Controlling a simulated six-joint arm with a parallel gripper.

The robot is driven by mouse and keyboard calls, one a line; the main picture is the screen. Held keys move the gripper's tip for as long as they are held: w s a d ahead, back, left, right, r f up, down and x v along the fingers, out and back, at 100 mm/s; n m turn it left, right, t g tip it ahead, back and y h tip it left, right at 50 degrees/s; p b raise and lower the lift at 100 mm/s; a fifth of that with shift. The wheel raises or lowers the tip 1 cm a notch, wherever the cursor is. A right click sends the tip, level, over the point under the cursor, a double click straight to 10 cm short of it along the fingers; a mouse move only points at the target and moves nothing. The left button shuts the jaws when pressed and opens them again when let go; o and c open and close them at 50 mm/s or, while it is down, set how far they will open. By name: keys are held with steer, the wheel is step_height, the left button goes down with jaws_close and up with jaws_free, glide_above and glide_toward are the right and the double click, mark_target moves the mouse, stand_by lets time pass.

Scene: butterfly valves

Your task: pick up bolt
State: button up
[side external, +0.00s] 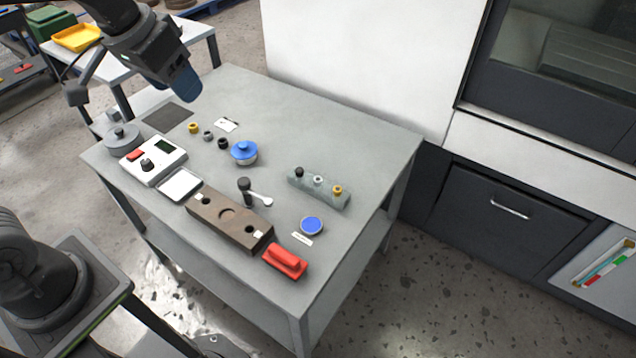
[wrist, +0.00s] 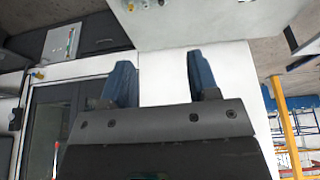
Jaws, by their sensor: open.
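My gripper (side external: 183,88) is up at the top left in the side view, above the table's far left part and away from the small parts. Its two blue fingers stand wide apart with nothing between them in the wrist view (wrist: 158,62). No part is plainly marked as the bolt. A grey-green block (side external: 320,194) on the right of the table holds small upright pieces with black, pale and brass-coloured tops. A black-headed upright piece (side external: 244,185) stands mid-table beside a lever with a pale round end (side external: 266,201). The wrist view shows none of these clearly.
A brown fixture block (side external: 228,216), a red piece (side external: 286,262), a blue disc (side external: 312,225), a blue-topped round part (side external: 243,152), a white control box (side external: 153,160) and several small rings (side external: 207,135) share the table. The table's far right part is clear.

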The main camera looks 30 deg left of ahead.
steer(key=w+d+f+g, duration=0.1)
steer(key=w+d+f, duration=0.15)
steer(key=w, duration=0.75)
steer(key=g, duration=0.3)
glide_above(318, 179)
step_height(318, 179, down, 30)
steer(key=shift+w+a+r, duration=0.1)
steer(key=shift+a, duration=0.05)
steer(key=shift+f, duration=3.15)
steer(key=shift+c, duration=0.5)
steer(key=c, duration=0.9)
